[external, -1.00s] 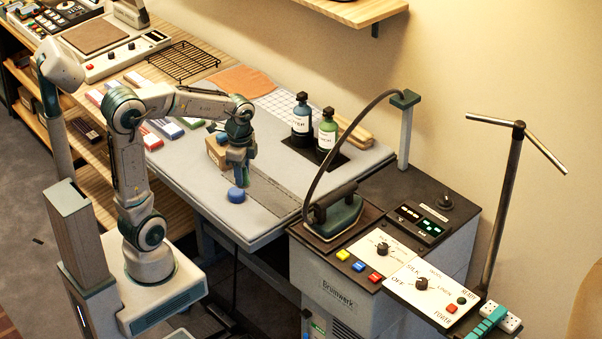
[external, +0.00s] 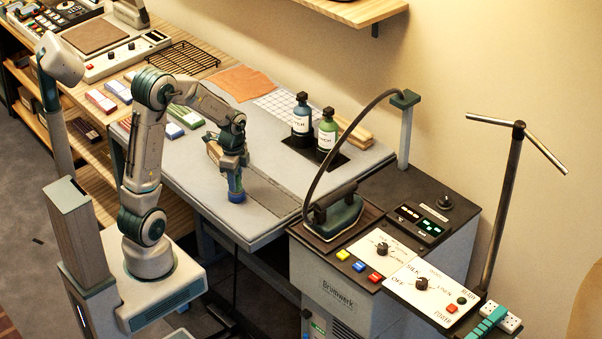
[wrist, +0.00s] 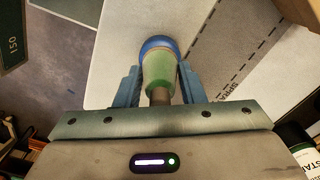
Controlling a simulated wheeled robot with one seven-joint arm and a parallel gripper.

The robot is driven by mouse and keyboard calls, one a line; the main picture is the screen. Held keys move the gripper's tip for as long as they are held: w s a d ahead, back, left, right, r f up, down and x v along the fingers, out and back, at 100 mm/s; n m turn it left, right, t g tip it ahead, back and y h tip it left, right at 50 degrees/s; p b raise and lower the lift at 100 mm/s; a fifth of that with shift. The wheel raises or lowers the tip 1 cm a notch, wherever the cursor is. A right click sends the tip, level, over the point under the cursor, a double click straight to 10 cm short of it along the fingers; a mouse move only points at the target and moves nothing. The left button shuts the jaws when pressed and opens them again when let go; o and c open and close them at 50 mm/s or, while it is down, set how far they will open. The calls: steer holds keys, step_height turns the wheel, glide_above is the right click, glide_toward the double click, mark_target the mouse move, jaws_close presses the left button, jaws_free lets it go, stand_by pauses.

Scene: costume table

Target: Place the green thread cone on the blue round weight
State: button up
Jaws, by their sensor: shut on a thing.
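The green thread cone (wrist: 158,68) is between the fingers of my gripper (wrist: 158,85) in the wrist view, its narrow brown end toward the camera. The blue round weight (wrist: 155,43) shows just past the cone's wide end, in line with it. In the external view the blue weight (external: 236,197) is on the grey table, directly below my gripper (external: 234,178). My gripper is shut on the cone and points down. The cone seems to touch or nearly touch the weight; the exact contact is hidden.
Two bottles (external: 301,118) (external: 327,135) stand on a dark mat farther back. An iron (external: 338,211) rests on the station to the right. The grey table (external: 200,185) around the weight is mostly clear.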

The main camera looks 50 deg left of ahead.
steer(key=shift+f, duration=0.1)
steer(key=o, duration=1)
